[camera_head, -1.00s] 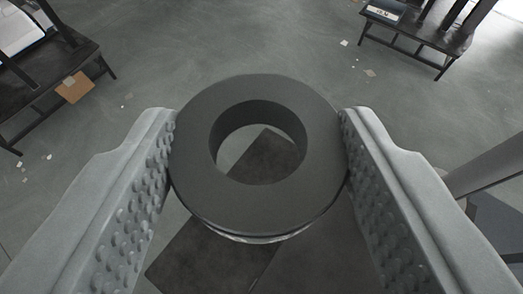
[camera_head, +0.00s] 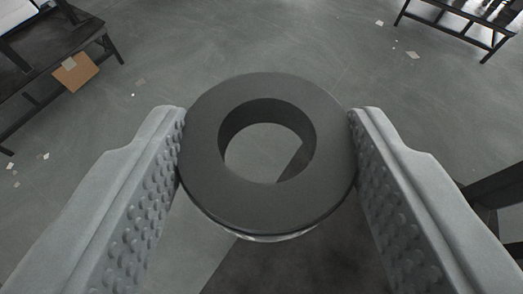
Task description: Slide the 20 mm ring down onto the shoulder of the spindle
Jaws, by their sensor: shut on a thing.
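The dark grey ring (camera_head: 205,145) is held between the two textured fingers of my gripper (camera_head: 267,150), in the middle of the view. One finger touches its left side and the other its right side. Its flat face is turned toward the camera, and bare grey floor and part of a dark surface show through its hole. A thin lighter band shows below its lower edge. I cannot make out the spindle or its shoulder in this view.
A dark bench (camera_head: 60,62) with a brown cardboard piece (camera_head: 76,72) stands at upper left. Another dark bench (camera_head: 462,27) is at upper right. A dark flat surface (camera_head: 290,268) lies below the ring. A dark beam shows at the right edge. Open floor with scraps lies between.

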